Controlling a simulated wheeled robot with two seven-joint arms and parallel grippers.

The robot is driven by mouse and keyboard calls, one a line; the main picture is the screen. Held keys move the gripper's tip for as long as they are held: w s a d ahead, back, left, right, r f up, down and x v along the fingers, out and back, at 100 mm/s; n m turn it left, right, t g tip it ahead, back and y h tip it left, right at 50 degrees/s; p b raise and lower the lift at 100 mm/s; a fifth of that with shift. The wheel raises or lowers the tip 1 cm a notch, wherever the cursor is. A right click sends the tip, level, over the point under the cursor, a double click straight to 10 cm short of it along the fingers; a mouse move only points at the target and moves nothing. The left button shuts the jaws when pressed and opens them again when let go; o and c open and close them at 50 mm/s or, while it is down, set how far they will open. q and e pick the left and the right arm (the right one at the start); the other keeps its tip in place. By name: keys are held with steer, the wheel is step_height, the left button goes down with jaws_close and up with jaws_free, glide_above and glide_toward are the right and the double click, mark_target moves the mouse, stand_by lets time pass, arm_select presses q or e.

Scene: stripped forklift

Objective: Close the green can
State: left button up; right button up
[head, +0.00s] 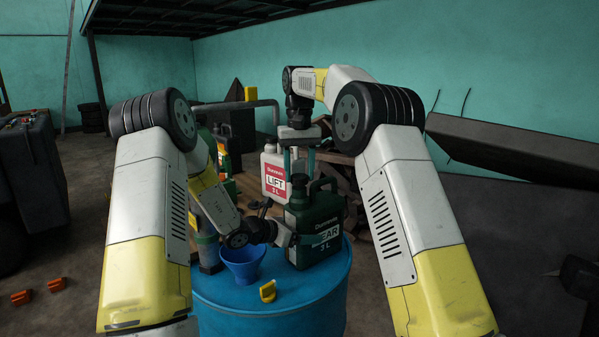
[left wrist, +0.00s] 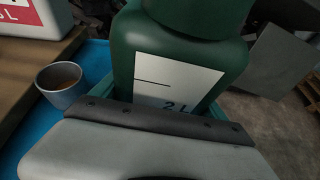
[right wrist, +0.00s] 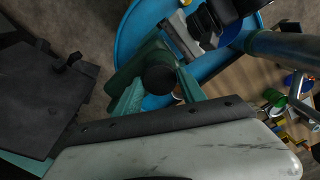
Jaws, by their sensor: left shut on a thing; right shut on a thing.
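The green can (head: 312,250) stands upright on the blue drum, its label facing forward. The can's body also fills the middle of the left wrist view (left wrist: 185,60). A dark cap (head: 299,182) is at the can's top left, over its spout. My right gripper (head: 299,174) reaches down from above, shut on the cap. The cap (right wrist: 158,80) shows between its teal fingers in the right wrist view. The thread beneath it is hidden.
The blue drum (head: 290,312) also carries a blue funnel (head: 243,262) and a small yellow piece (head: 268,291) in front. A white can (head: 275,172) stands behind. A cup (left wrist: 60,84) shows in the left wrist view. The drum's front right is clear.

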steer(key=shift+f, duration=0.15)
steer(key=shift+f, duration=0.75)
steer(key=shift+f, duration=0.5)
